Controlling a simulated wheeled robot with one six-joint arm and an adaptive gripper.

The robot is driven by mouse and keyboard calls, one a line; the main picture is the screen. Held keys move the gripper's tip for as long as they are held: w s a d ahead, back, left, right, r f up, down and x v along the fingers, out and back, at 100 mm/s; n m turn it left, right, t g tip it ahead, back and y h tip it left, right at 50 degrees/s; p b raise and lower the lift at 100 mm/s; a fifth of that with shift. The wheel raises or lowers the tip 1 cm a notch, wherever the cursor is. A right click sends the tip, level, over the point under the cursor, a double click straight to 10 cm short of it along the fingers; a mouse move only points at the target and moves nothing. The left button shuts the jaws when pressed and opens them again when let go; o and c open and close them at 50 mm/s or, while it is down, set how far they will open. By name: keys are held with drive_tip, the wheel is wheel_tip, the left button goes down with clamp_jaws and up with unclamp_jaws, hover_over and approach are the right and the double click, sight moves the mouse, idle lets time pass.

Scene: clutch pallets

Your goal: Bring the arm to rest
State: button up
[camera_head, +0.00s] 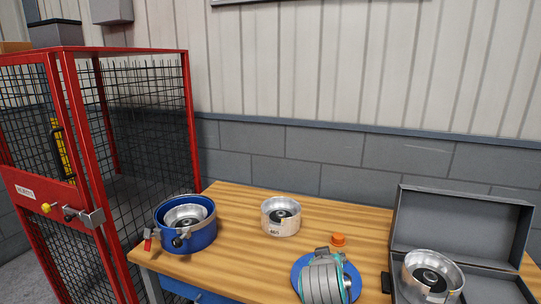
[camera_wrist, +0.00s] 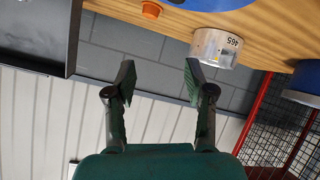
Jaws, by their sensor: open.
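My gripper (camera_wrist: 158,76) shows in the wrist view with its two dark fingers spread apart and nothing between them. Its teal body fills the bottom of that view. The fingers point toward the grey block wall and the wooden table, which appears upside down there. In the head view, a grey and teal part, seemingly of my arm, covers the middle of a blue disc (camera_head: 301,270) at the table's front. The fingers cannot be made out in the head view.
On the table (camera_head: 235,250) stand a blue pot (camera_head: 202,236) with a metal part inside, a labelled metal can (camera_head: 281,217) and an orange cap (camera_head: 338,239). An open grey case (camera_head: 455,235) at right holds another metal part (camera_head: 433,277). A red mesh cage (camera_head: 190,120) stands at left.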

drive_tip(key=s+d+f+n+t+y, duration=0.1)
drive_tip(key=s+d+f, duration=0.1)
drive_tip(key=s+f, duration=1.15)
drive_tip(key=s+d+f+y, duration=0.2)
drive_tip(key=s+f, duration=0.6)
drive_tip(key=s, duration=0.5)
drive_tip(key=s+d+r+m+t, duration=0.1)
drive_tip(key=s+r, duration=0.3)
drive_tip(key=s, duration=1)
drive_tip(key=s+d+r+m+t, duration=0.1)
drive_tip(key=s+r, duration=0.3)
drive_tip(key=s, duration=1.1)
drive_tip(key=shift+s+d, duration=0.15)
